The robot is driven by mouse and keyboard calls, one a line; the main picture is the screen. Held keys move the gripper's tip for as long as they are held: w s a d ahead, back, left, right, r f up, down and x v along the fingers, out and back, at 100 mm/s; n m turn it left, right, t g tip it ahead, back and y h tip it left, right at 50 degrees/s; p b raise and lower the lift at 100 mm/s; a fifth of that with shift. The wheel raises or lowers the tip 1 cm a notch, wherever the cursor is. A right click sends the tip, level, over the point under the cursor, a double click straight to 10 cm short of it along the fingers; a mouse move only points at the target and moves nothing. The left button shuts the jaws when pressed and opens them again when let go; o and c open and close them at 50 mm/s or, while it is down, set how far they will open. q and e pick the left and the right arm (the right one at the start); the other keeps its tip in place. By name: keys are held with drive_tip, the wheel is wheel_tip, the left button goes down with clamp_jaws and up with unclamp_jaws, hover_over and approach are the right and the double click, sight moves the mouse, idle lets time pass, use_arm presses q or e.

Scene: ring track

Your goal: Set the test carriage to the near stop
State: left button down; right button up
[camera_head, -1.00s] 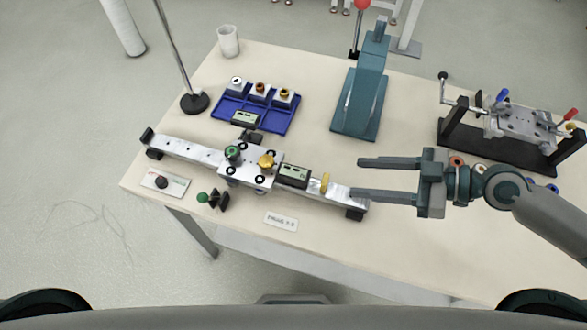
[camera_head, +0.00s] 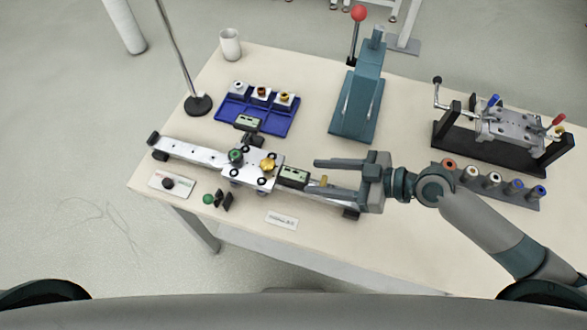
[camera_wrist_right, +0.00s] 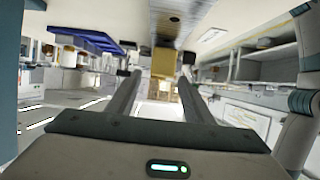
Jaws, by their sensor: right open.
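The test carriage (camera_head: 252,174) is a silver block with a green knob (camera_head: 235,156) and a yellow knob (camera_head: 268,164). It sits about midway along a long silver rail (camera_head: 190,152). A small display box (camera_head: 293,177) is at its right side. My right gripper (camera_head: 312,176) is open over the rail's right part, fingers pointing left. In the right wrist view a yellow block (camera_wrist_right: 164,62) shows ahead, between the open fingertips; I cannot tell whether they touch it. My left gripper is out of view.
A blue tray (camera_head: 225,112) with several fittings lies behind the rail, beside a thin pole on a black base (camera_head: 198,105). A teal press (camera_head: 357,105) stands behind my right gripper. A clamp fixture (camera_head: 505,130) and a rack (camera_head: 525,199) are at the right.

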sight(297, 175)
drive_tip(key=p+x, duration=0.2)
drive_tip(key=x, duration=0.4)
drive_tip(key=shift+r, duration=0.1)
drive_tip(key=shift+x, duration=0.75)
drive_tip(key=shift+c, duration=0.6)
